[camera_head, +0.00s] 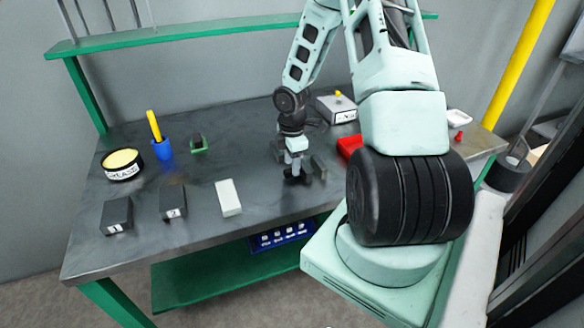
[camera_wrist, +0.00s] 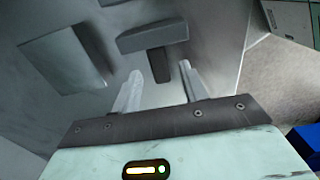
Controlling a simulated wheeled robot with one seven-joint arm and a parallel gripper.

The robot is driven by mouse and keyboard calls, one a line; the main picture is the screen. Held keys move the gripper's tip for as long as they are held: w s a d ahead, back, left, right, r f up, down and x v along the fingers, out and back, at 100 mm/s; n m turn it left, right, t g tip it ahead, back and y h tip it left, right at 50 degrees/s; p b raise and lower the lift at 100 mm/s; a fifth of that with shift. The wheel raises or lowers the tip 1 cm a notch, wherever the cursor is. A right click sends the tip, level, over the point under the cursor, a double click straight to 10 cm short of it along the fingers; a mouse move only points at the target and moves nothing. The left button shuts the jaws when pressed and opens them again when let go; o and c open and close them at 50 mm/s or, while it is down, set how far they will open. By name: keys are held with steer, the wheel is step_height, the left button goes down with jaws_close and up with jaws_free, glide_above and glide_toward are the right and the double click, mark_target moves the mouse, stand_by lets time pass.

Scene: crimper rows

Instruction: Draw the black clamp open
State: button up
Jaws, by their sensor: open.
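The black clamp (camera_wrist: 153,37) shows in the wrist view as a dark T shape, a wide bar with a short stem. In the head view a dark block that looks like it (camera_head: 319,168) stands on the table just right of my gripper (camera_head: 296,176). My gripper is open, low over the tabletop. In the wrist view its two pale fingers (camera_wrist: 160,80) point toward the clamp, with the stem's near end in the gap between the tips. I cannot tell whether the fingers touch it. My arm partly hides this area in the head view.
A flat grey block (camera_wrist: 65,55) lies beyond the left finger. The front left is clear.

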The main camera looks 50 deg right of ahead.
steer(key=shift+f, duration=1)
jaws_close()
steer(key=shift+w+a, duration=0.6)
steer(key=shift+a, duration=0.4)
steer(key=shift+w+a, duration=0.65)
steer(key=shift+a, duration=0.35)
steer(key=shift+w+a, duration=0.6)
steer(key=shift+a, duration=0.4)
jaws_free()
steer(key=shift+d+r, duration=0.1)
steer(key=shift+r, duration=0.05)
